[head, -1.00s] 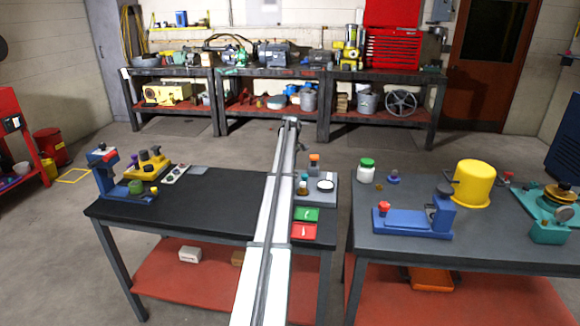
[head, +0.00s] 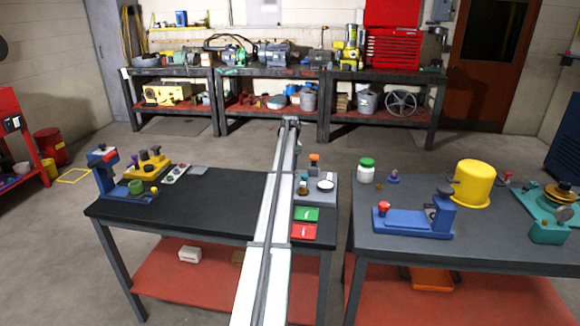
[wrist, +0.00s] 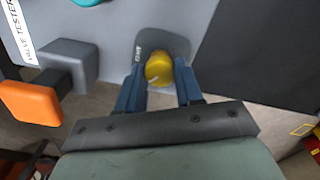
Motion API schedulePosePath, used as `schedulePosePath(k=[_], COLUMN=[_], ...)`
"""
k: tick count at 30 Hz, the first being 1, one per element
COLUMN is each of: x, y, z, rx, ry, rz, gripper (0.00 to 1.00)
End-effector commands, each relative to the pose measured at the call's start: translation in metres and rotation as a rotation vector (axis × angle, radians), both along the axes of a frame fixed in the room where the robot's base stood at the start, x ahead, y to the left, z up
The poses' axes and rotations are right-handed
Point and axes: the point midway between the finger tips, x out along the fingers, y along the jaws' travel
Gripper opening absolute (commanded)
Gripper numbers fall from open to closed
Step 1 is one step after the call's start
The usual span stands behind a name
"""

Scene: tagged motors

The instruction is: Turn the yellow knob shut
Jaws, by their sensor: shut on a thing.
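The yellow knob (wrist: 159,69) sits on a dark rounded plate on the grey valve tester (wrist: 120,25) in the wrist view. My gripper (wrist: 160,78) has its two blue fingers on either side of the knob and is shut on it. A white mark shows on the knob's top. In the head view the grey tester (head: 328,199) stands at the right end of the black-topped table, and my arm runs in front of it. The knob and gripper fingers cannot be made out there.
An orange-capped grey block (wrist: 35,103) stands left of my gripper in the wrist view, with a teal part (wrist: 88,2) above it. Green (head: 305,214) and red (head: 303,231) cards lie near the tester. The black tabletop (head: 205,205) left of my arm is mostly clear.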

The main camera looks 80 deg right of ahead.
Motion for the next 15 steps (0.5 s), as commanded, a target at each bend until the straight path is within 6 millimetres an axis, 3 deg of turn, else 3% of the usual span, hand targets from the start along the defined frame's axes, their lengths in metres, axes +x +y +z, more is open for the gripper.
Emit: schedulePosePath(k=[15], x=[0.0000], y=[-0.0001], z=[0.0003], rx=[0.000], ry=[0.000], rz=[-0.483], gripper=[0.05])
